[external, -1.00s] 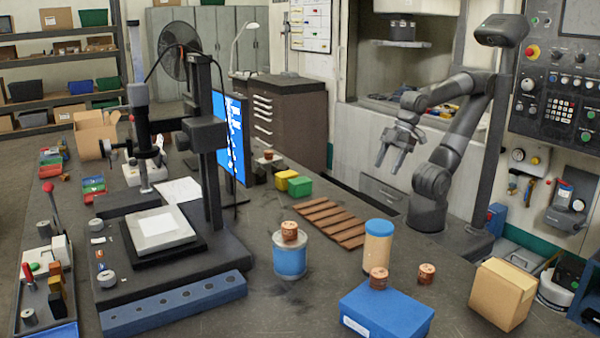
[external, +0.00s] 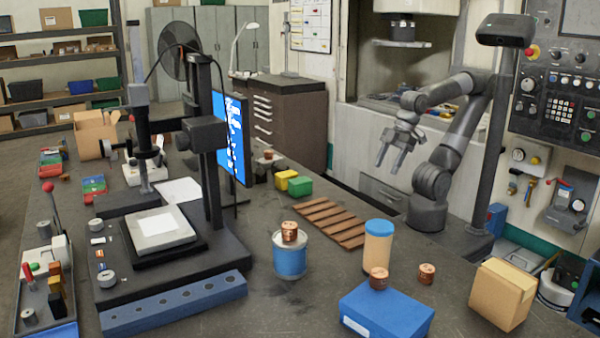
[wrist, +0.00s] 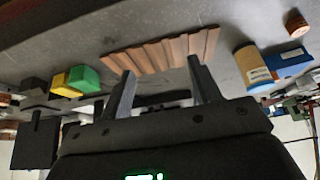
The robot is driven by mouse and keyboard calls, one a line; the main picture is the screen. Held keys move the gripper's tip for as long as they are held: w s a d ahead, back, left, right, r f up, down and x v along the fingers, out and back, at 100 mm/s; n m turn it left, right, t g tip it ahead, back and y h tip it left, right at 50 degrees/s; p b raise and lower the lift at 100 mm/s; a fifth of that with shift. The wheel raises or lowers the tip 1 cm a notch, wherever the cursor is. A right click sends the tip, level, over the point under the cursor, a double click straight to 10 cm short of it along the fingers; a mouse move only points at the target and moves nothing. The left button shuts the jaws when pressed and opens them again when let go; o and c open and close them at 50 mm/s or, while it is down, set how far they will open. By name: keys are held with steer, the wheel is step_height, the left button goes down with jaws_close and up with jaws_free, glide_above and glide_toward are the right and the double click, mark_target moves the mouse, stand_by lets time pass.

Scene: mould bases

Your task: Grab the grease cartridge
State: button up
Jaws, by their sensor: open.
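The likely grease cartridge is a tan cylinder with a blue cap (external: 378,243), standing upright on the bench behind the blue box. In the wrist view the tan cylinder (wrist: 254,68) appears right of my fingers. My gripper (external: 389,164) is open and empty, held in the air above the far side of the bench, fingers pointing down. It is well apart from the cylinder, behind it in the external view. In the wrist view my two fingers (wrist: 160,68) are spread, with slats seen beyond them.
A blue box (external: 388,312) with a copper piece on top stands in front of the cylinder. A cardboard box (external: 503,293) is to the right. A blue-and-white can (external: 289,257) stands left, also topped by copper. Brown slats (external: 330,222) lie between.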

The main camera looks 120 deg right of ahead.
steer(key=shift+o, duration=0.4)
steer(key=o, duration=0.6)
steer(key=shift+w, duration=0.1)
steer(key=n+g+y, duration=0.1)
steer(key=n+y, duration=0.1)
steer(key=n, duration=0.3)
glide_toward(382, 225)
steer(key=f, duration=0.2)
steer(key=shift+w+a+g, duration=0.3)
steer(key=shift+w+a, duration=0.05)
steer(key=shift+w, duration=0.25)
steer(key=x, duration=0.4)
steer(key=shift+w+f, duration=0.15)
steer(key=shift+f, duration=0.15)
steer(key=shift+d+x, duration=0.15)
steer(key=shift+x, duration=1.3)
steer(key=shift+d+x, duration=0.2)
steer(key=shift+x, duration=1.3)
